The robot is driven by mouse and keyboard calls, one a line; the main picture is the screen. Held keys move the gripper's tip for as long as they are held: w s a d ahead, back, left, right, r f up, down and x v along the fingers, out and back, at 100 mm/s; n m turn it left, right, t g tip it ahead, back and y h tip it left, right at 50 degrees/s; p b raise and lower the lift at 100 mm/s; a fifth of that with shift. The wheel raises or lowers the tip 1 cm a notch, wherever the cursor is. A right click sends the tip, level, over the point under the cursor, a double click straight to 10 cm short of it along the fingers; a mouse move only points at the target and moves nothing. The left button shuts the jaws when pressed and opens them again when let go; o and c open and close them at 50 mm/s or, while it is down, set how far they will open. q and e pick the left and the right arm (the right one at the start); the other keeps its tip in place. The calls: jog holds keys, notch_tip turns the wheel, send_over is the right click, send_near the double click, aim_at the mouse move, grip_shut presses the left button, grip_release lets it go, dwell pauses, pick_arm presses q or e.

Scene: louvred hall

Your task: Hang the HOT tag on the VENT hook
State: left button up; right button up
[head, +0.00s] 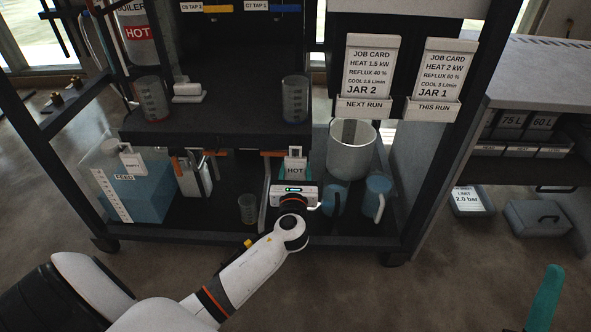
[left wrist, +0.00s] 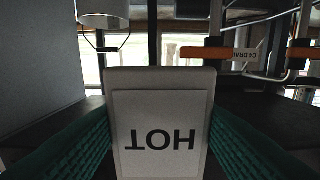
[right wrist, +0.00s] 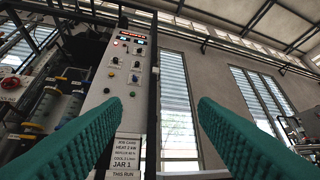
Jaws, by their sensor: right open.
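The HOT tag (head: 295,170) is a pale plate with dark lettering, just beyond my left wrist at the front of the rack. In the left wrist view the tag (left wrist: 160,125) fills the middle, its lettering upside down, between the green fingers. My left gripper (head: 294,180) is shut on the tag, with its pads along the side edges. An orange bar (head: 275,153) lies just behind the tag; a similar bar in the left wrist view (left wrist: 205,53) has a C4 DRAIN label. I cannot read a VENT label on any hook. My right gripper (right wrist: 160,100) is open and empty.
The shelf edge (head: 205,140) overhangs the lower bay. A clear jar (head: 351,150) and blue mugs (head: 378,197) stand right of my left gripper. A small beaker (head: 248,208) and a blue FEED tank (head: 140,190) are left. Job cards (head: 372,70) hang above.

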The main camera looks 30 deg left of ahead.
pick_arm(q)
grip_shut()
pick_arm(e)
jog(key=shift+w, duration=0.1)
pick_arm(q)
jog(key=shift+r, duration=0.25)
jog(key=shift+r+p, duration=0.4)
jog(key=shift+p, duration=0.35)
jog(key=shift+r, duration=0.15)
pick_arm(e)
jog(key=w+f+g+h, duration=0.1)
jog(key=w+f+g, duration=0.3)
jog(key=f+g, duration=0.1)
jog(key=shift+f+h, duration=0.2)
jog(key=shift+h, duration=0.2)
pick_arm(q)
jog(key=shift+s+p, duration=0.15)
jog(key=shift+p, duration=0.15)
pick_arm(e)
jog(key=shift+w+a+f, duration=0.1)
